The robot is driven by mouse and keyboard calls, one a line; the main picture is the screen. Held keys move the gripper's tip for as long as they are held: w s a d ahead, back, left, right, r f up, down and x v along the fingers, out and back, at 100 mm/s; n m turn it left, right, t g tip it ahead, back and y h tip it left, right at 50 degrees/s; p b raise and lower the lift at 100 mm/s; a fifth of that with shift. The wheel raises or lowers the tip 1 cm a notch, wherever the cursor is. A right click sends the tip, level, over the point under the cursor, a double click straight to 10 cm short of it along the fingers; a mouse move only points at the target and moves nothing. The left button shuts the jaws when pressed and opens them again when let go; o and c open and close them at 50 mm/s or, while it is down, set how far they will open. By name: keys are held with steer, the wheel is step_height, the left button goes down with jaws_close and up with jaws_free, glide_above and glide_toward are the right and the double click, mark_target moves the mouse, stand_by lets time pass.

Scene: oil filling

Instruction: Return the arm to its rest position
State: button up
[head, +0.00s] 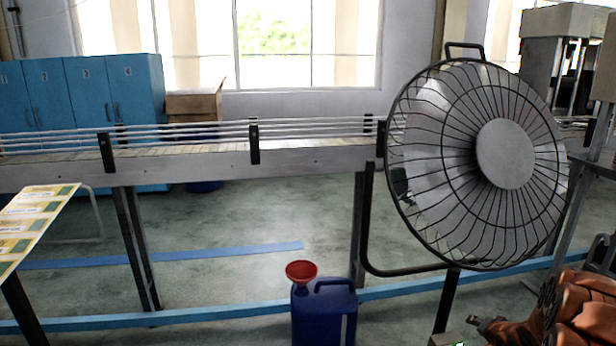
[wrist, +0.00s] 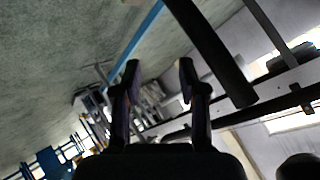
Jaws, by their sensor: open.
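My gripper (wrist: 159,82) shows in the wrist view with its two dark fingers apart and nothing between them. The wrist view is tilted, with floor at the upper left and the conveyor at the right. In the head view, part of my orange arm is at the lower right corner; the gripper itself cannot be made out clearly there. A blue canister (head: 323,315) stands at the bottom centre of the head view. A red funnel (head: 301,271) sits at its top left. The arm is well apart from both.
A large caged fan (head: 478,165) stands at the right, close to my arm. A conveyor (head: 200,163) runs across behind. Blue lockers (head: 85,95) and a cardboard box (head: 194,104) are at the back left. A labelled board (head: 33,222) is at the left edge. The floor between is open.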

steer(key=s+a+r+n+g+h+p, duration=0.15)
steer(key=s+a+r+p, duration=0.3)
steer(key=r, duration=0.45)
steer(key=s+a+r+n+g+p, duration=0.1)
steer(key=s+a+r+g+p, duration=0.15)
steer(key=s+a+r, duration=0.4)
steer(key=s+a+r+n+g+p, duration=0.1)
steer(key=s+a+r+g+p, duration=0.2)
steer(key=r, duration=0.7)
steer(key=s+a+r+n+g+y+p, duration=0.1)
steer(key=s+a+r+p, duration=0.3)
steer(key=s, duration=0.6)
steer(key=s+a+r+n+g+y+p, duration=0.1)
steer(key=s+a+r+n+g+p, duration=0.1)
steer(key=s+a+r, duration=0.6)
steer(key=s+a+r+n+g+y+p, duration=0.1)
steer(key=s+a+r+p, duration=0.4)
steer(key=s, duration=0.8)
steer(key=a+r+n+g, duration=0.1)
steer(key=a+n, duration=0.1)
steer(key=a, duration=0.1)
steer(key=shift+s+a+p, duration=0.3)
steer(key=shift+a+p, duration=0.05)
steer(key=shift+n, duration=0.25)
